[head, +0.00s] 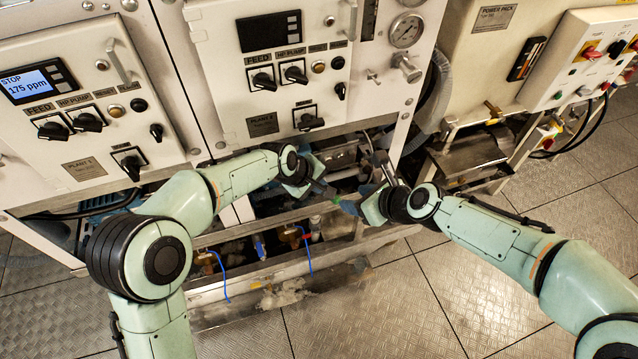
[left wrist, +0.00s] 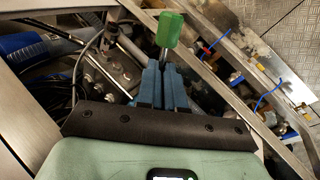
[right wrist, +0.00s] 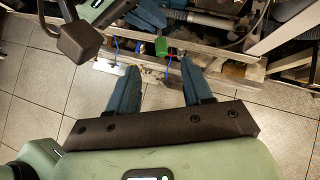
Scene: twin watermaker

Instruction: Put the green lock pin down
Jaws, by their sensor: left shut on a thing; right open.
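The green lock pin has a green handle (left wrist: 169,30) and a thin metal shank in the left wrist view. My left gripper (left wrist: 163,66) is shut on the shank, with the handle standing out past the fingertips. In the head view my left gripper (head: 326,190) is over the lower frame of the middle panel, and a bit of green (head: 336,199) shows at its tips. My right gripper (right wrist: 170,38) is open. In the right wrist view the green handle (right wrist: 161,46) appears between its spread fingertips; I cannot tell how near it is.
The metal frame rail (head: 300,213) runs below the grippers, with small valves and blue tubes (head: 309,255) along it. Panels with knobs (head: 290,75) stand behind. A metal tray (head: 470,154) is at the right. The tiled floor (head: 400,310) in front is clear.

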